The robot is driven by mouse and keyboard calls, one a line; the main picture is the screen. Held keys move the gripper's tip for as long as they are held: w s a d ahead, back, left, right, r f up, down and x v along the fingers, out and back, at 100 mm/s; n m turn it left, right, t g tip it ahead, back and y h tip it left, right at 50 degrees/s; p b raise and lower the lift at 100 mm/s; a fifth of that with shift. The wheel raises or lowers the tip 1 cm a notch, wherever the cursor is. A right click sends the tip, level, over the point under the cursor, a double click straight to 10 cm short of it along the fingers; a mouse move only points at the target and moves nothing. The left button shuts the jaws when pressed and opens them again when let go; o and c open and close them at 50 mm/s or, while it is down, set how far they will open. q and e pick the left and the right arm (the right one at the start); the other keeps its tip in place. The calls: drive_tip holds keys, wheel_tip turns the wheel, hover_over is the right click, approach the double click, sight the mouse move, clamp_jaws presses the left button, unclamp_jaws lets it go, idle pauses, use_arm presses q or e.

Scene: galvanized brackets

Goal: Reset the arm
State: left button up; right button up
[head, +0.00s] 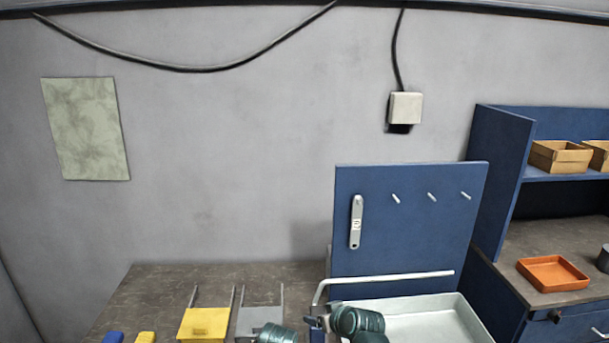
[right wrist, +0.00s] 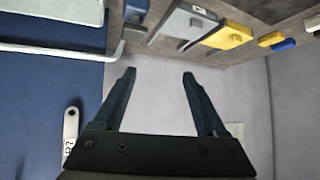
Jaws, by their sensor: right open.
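My right gripper (head: 316,322) is at the bottom of the head view, in front of the blue panel, by the left end of the white rail. In the right wrist view its two fingers (right wrist: 159,74) stand wide apart with nothing between them. A flat galvanized bracket (head: 356,222) with a small label hangs upright on the blue panel (head: 410,240); it also shows in the wrist view (right wrist: 70,130), apart from the fingers. A green joint of mine shows at the bottom edge, but my left gripper is not visible.
A white tray (head: 478,318) and white rail (head: 400,278) stand before the panel, which has three bare pegs. A yellow block (head: 204,323), a grey block (head: 260,319) and smaller pieces lie on the bench (head: 150,290). An orange tray (head: 553,273) is at right.

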use_arm(q)
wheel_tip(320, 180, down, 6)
drive_tip(key=b, duration=0.5)
use_arm(e)
drive_tip(key=s+f+g+h, duration=0.2)
drive_tip(key=s+f+g, duration=0.2)
drive_tip(key=s+f, duration=0.3)
drive_tip(key=s+f+g+h, duration=0.3)
drive_tip(key=s+f+g, duration=0.2)
drive_tip(key=s, duration=0.7)
drive_tip(key=shift+s+a+f+g, duration=0.2)
drive_tip(key=shift+f+g, duration=0.1)
drive_tip(key=shift+f, duration=0.7)
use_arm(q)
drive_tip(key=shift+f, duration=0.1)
